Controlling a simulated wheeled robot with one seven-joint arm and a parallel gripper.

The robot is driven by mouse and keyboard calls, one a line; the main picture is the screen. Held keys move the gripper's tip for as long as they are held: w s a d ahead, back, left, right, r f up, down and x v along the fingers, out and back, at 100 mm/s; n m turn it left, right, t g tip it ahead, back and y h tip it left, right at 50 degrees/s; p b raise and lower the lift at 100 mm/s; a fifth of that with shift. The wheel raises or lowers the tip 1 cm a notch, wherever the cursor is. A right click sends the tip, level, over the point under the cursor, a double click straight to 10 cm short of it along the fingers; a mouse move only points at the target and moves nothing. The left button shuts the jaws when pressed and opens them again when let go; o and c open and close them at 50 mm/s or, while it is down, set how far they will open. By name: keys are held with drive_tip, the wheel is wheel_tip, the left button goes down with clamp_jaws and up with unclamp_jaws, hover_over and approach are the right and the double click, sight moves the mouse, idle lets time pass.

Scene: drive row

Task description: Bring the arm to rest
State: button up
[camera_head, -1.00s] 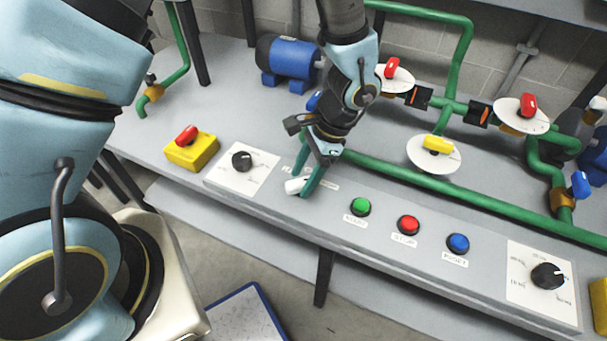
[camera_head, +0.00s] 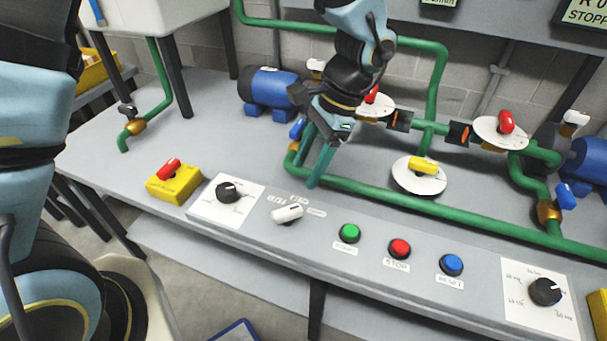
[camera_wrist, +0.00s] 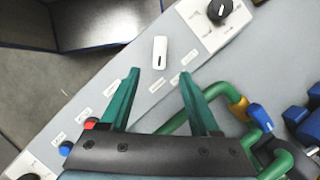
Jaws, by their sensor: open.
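My gripper (camera_head: 315,168) hangs above the bench, just behind the white selector knob (camera_head: 287,213), with its green fingers pointing down. In the wrist view my gripper (camera_wrist: 160,88) has its two green fingers spread wide with nothing between them. The white knob (camera_wrist: 160,52) lies beyond the fingertips in that view, apart from them.
The panel carries a black dial (camera_head: 229,191), green (camera_head: 349,232), red (camera_head: 399,248) and blue (camera_head: 451,264) buttons, and another dial (camera_head: 545,291). Green pipes (camera_head: 460,215) with valves run close behind my gripper. A blue motor (camera_head: 268,91) stands left of my arm.

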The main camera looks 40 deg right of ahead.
idle(0.5)
drive_tip(key=w+a+r+n+g+h, duration=0.1)
drive_tip(key=w+a+r+n, duration=0.1)
drive_tip(key=w+a+n, duration=0.5)
drive_tip(key=w+a+r+n+h, duration=0.1)
drive_tip(key=w+a+n, duration=0.2)
drive_tip(key=a, duration=0.6)
drive_tip(key=w+a+r+n+t+h, duration=0.1)
drive_tip(key=w+a+n, duration=0.3)
drive_tip(key=a, duration=0.5)
drive_tip(key=w+a+r+n+h, duration=0.1)
drive_tip(key=w+a+r+n, duration=0.1)
drive_tip(key=a+n, duration=0.3)
drive_tip(key=w+a, duration=0.1)
drive_tip(key=a, duration=0.3)
drive_tip(key=shift+w+r+t, duration=0.2)
drive_tip(key=shift+w+t, duration=0.1)
drive_tip(key=shift+w, duration=0.1)
